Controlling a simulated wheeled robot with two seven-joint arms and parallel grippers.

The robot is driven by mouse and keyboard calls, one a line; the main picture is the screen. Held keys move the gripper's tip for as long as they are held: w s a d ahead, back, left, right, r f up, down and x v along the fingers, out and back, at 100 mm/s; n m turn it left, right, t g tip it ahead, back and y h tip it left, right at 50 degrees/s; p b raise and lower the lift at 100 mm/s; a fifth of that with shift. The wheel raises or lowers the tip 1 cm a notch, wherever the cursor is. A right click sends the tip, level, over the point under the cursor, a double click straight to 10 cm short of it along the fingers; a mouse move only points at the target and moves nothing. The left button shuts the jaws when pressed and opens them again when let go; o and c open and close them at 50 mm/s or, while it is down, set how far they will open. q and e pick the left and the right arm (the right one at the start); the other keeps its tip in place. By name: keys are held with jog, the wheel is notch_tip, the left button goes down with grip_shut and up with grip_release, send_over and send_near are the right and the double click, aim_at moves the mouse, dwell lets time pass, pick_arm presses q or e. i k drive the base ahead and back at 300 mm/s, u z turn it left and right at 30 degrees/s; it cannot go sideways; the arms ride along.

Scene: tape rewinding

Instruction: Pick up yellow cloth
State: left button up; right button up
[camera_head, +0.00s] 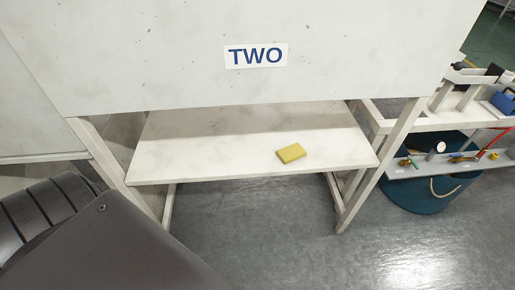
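The yellow cloth (291,153) is a small, flat, folded block. It lies on the white shelf (200,160) in the head view, right of the shelf's middle and near its front edge. Nothing touches it. Neither of my grippers shows in this view. A dark part at the lower left looks like part of my own body, well to the left of the cloth.
A large white panel (150,50) with a "TWO" sign (256,56) overhangs the back of the shelf. White legs (384,165) stand at both sides. A rack (440,118) with tools and a blue bucket (420,195) are at right. Grey floor lies in front.

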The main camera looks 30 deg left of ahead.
aim_at(290, 153)
jog(key=u, duration=1.7)
jog(key=i, duration=1.05)
jog(key=z, duration=0.35)
